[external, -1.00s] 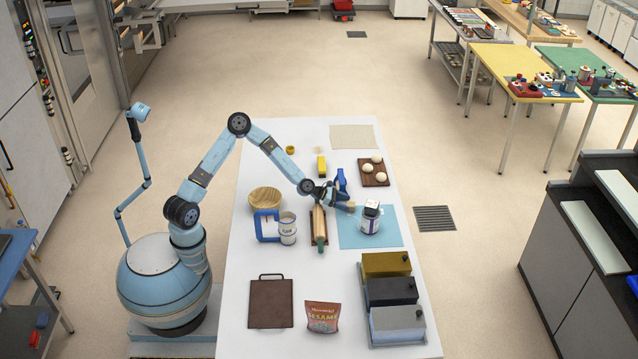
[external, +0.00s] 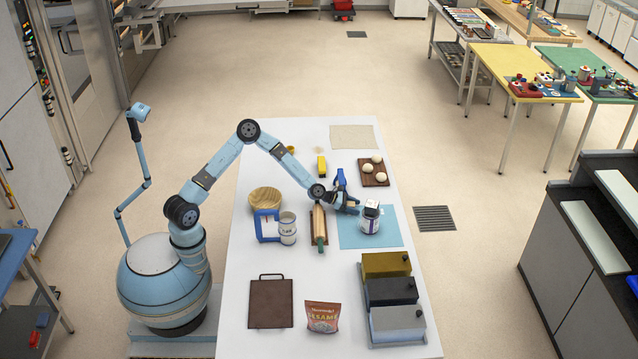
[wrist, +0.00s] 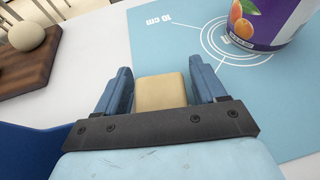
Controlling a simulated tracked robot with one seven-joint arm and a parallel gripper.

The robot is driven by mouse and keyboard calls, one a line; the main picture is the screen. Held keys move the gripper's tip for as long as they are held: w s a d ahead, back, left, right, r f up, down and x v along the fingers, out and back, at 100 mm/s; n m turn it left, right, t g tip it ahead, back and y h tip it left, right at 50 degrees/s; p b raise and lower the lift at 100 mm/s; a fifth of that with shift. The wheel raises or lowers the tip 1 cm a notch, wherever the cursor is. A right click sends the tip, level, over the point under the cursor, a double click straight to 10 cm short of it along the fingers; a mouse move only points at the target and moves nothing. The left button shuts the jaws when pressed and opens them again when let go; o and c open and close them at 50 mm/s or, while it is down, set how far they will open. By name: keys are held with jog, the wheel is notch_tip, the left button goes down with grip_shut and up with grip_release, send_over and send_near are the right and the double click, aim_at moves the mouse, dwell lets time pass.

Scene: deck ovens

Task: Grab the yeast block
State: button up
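The yeast block, a small beige block (wrist: 161,92), sits between the two blue fingers of my gripper (wrist: 162,82) in the wrist view. A narrow gap seems to show on each side of it, so the fingers look open around it. In the external view my gripper (external: 347,201) is low over the table, at the left edge of the light blue mat (external: 356,238). There the block is mostly hidden by my gripper.
A white-and-purple tub (external: 369,218) stands on the mat, right of my gripper. A rolling pin (external: 319,228) lies to the left. A brown board (external: 367,180) with dough balls is behind. A blue-handled item (external: 341,178) stands close by my gripper.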

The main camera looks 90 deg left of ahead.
jog(key=c, duration=0.9)
